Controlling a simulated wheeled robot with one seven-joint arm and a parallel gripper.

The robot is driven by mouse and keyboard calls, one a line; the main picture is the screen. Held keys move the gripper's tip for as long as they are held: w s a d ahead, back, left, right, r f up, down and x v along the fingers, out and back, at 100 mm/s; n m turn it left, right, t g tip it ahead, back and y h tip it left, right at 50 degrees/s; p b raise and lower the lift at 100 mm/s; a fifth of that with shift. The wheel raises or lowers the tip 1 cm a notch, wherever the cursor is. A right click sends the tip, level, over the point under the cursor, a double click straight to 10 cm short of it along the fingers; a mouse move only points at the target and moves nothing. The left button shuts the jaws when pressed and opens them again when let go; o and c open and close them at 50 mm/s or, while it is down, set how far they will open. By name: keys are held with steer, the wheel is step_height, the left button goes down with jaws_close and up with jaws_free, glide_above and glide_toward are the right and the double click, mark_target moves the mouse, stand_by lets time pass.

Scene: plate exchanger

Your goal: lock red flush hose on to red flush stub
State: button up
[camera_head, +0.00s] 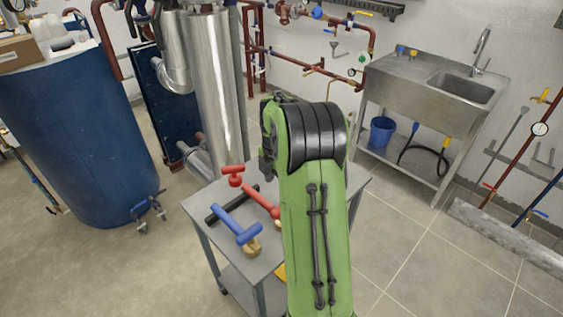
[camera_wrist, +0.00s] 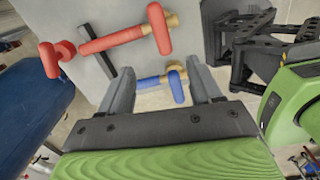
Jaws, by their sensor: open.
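The red flush hose (camera_head: 262,203) appears to be the red piece with T-shaped ends lying on the grey cart. My green arm partly covers it in the head view. In the wrist view the red hose (camera_wrist: 115,41) lies beyond my fingertips, with a brass fitting at its right end. My gripper (camera_wrist: 157,68) is open and empty above the cart, its fingers apart. A similar blue piece (camera_wrist: 160,80) shows between the fingers, lower than the red one; no contact is visible. I cannot pick out the red flush stub in either view.
The blue piece (camera_head: 236,225) and a black bar (camera_head: 230,204) lie beside the red hose on the cart (camera_head: 205,235). A blue drum (camera_head: 85,140) stands left, steel cylinders (camera_head: 213,90) behind, a sink bench (camera_head: 420,80) right.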

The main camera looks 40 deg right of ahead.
steer(key=shift+s+d+f+n+b, duration=0.1)
steer(key=shift+d+f+n+b, duration=0.25)
steer(key=shift+d+f+n, duration=0.45)
step_height(320, 180, down, 10)
steer(key=b, duration=0.7)
steer(key=shift+r, duration=0.1)
jaws_close()
steer(key=shift+r, duration=0.2)
